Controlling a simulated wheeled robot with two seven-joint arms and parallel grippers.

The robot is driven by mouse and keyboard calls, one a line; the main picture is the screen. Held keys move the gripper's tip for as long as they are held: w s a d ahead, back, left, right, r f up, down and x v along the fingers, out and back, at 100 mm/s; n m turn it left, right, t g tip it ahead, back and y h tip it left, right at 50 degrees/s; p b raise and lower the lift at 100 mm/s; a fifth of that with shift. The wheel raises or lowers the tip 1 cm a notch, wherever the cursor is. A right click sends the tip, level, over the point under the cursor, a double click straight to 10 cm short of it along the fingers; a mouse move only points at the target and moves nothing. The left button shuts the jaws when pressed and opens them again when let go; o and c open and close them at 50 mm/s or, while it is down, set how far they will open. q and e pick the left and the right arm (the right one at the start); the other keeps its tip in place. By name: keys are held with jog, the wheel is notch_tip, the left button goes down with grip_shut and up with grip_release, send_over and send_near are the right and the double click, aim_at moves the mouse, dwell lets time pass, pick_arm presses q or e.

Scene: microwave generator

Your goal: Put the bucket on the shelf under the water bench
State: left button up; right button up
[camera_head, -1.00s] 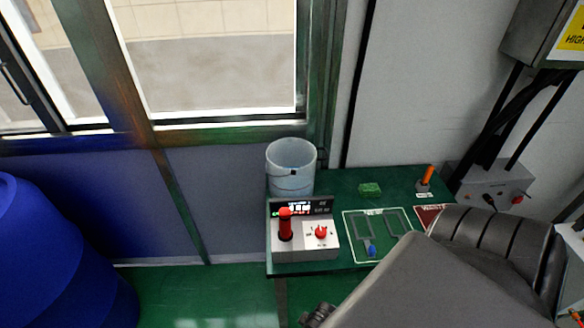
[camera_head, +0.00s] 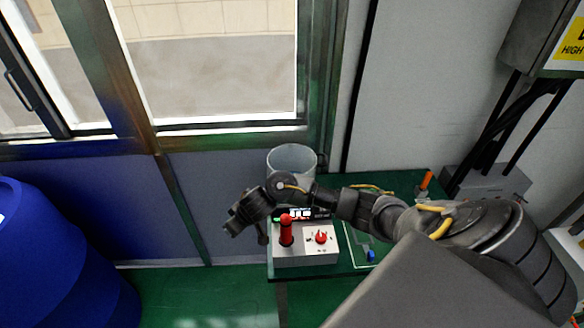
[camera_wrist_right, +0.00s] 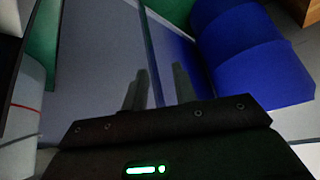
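The pale translucent bucket (camera_head: 291,158) stands upright at the back left corner of the green bench (camera_head: 420,182). My right arm crosses in front of it and hides its lower part. My right gripper (camera_head: 247,230) is left of and below the bucket in the head view, just past the bench's left edge and apart from the bucket. My left gripper is not in view. The shelf under the bench is not visible.
A control box (camera_head: 305,246) with a red lever and red knob sits at the bench's front left, close to my right arm. A large blue barrel (camera_head: 60,255) stands at the left. Green floor (camera_head: 205,290) between barrel and bench is clear.

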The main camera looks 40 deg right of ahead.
jog(key=w+d+r+m+h, duration=0.2)
jog(key=w+d+r, duration=0.2)
jog(key=d+r, duration=0.45)
jog(key=m+g+h, duration=0.2)
jog(key=m, duration=0.2)
send_near(269, 173)
jog(key=b+x, duration=0.2)
jog(key=x, duration=0.2)
jog(key=shift+s+d+f, duration=0.1)
jog(key=shift+s+f, duration=0.05)
jog(key=shift+f, duration=0.1)
jog(key=shift+w+p+x, duration=0.2)
jog(key=shift+p+x, duration=0.2)
jog(key=shift+x, duration=2.6)
jog(key=shift+r, duration=0.15)
grip_shut()
